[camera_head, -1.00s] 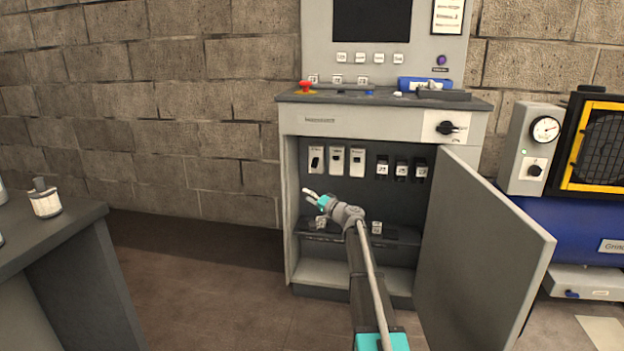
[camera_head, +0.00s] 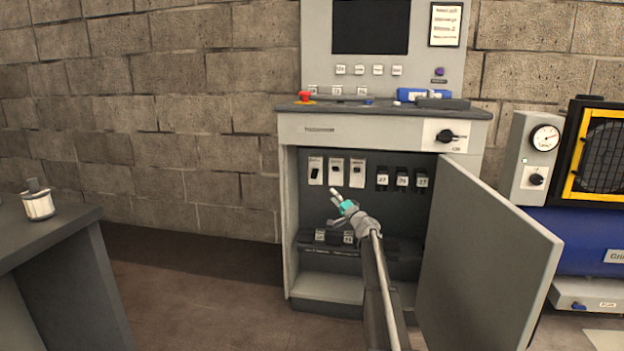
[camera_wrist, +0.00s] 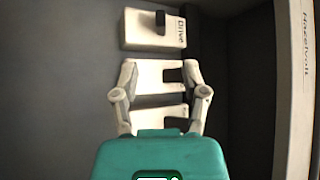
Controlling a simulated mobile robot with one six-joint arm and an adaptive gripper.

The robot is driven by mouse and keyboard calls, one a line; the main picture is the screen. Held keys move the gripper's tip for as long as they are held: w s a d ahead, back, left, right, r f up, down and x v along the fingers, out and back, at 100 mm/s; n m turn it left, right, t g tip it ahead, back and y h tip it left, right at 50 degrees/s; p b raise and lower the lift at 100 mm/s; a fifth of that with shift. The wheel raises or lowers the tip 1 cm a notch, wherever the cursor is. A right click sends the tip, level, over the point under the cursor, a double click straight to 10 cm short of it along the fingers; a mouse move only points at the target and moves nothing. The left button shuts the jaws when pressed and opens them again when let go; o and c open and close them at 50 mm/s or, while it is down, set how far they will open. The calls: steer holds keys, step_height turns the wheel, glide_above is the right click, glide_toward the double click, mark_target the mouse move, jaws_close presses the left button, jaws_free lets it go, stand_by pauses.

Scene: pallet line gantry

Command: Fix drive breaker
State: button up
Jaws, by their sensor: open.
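The drive breaker (camera_wrist: 146,33), a pale block labelled "Drive" with a black lever, is at the top of the wrist view. It is the leftmost of three pale breakers, upper left inside the open cabinet (camera_head: 288,220), in the head view (camera_head: 315,170). Its lever sits lower on its face than the levers of the other two. My gripper (camera_wrist: 159,66) is open and empty. In the wrist view its fingers frame the middle breaker (camera_wrist: 150,78), with the drive breaker just beyond the tips. In the head view my gripper (camera_head: 334,196) is just below the breakers; contact cannot be told.
Three black units (camera_head: 402,178) with numbered tags hang right of the breakers. A shelf (camera_head: 320,250) holds tagged dark items below. The cabinet door (camera_head: 490,250) stands open at right. A red button (camera_head: 304,96) and rotary switch (camera_head: 446,136) are above. A bench (camera_head: 60,235) is at left.

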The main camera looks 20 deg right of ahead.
mark_target(314, 178)
steer(key=p+x, duration=0.4)
steer(key=x, duration=0.9)
steer(key=shift+w+a, duration=0.1)
steer(key=shift+w, duration=0.1)
steer(key=shift+r, duration=0.1)
jaws_close()
steer(key=shift+s+a, duration=0.1)
steer(key=shift+a, duration=0.1)
steer(key=shift+d, duration=0.1)
